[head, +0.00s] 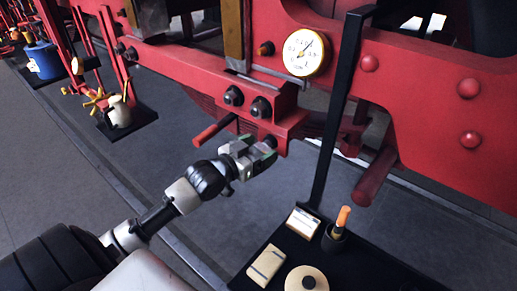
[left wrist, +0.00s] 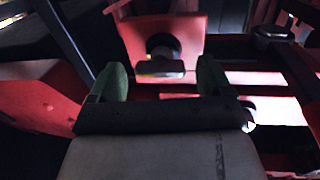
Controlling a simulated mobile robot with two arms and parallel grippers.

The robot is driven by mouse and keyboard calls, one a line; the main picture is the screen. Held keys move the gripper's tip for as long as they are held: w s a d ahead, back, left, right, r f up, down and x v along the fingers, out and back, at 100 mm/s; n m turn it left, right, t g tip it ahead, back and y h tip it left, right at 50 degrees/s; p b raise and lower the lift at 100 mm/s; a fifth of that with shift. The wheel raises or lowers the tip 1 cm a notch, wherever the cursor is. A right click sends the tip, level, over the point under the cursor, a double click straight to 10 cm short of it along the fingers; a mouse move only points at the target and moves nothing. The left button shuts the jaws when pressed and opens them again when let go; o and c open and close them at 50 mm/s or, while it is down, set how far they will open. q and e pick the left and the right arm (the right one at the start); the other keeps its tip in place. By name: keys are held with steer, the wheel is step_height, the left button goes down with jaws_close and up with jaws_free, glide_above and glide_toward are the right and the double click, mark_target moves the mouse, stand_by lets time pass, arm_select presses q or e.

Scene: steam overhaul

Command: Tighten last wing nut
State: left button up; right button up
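My left gripper (head: 262,152) reaches up to the underside of the red block (head: 282,128) below the gauge. In the left wrist view the green-padded fingers (left wrist: 164,82) stand wide apart. A dark wing nut (left wrist: 160,68) on a round dark boss (left wrist: 163,45) lies between and beyond the fingertips, against a red plate. I see no finger touching it. In the head view the gripper largely hides this spot. Two dark round fittings (head: 234,96) (head: 261,107) sit on the red block above. My right gripper is not in view.
A white dial gauge (head: 304,52) is above the block. A red bar (head: 212,131) sticks out left of the gripper. A black post (head: 340,110) rises from a dark tray (head: 370,270) holding an orange-handled tool (head: 343,216), a block and a round lid.

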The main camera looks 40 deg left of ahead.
arm_select(q)
steer(key=shift+s, duration=0.25)
steer(key=b+v, duration=0.2)
steer(key=v, duration=0.8)
steer(key=shift+s+b, duration=0.15)
steer(key=shift+b, duration=0.2)
steer(key=shift+a, duration=0.15)
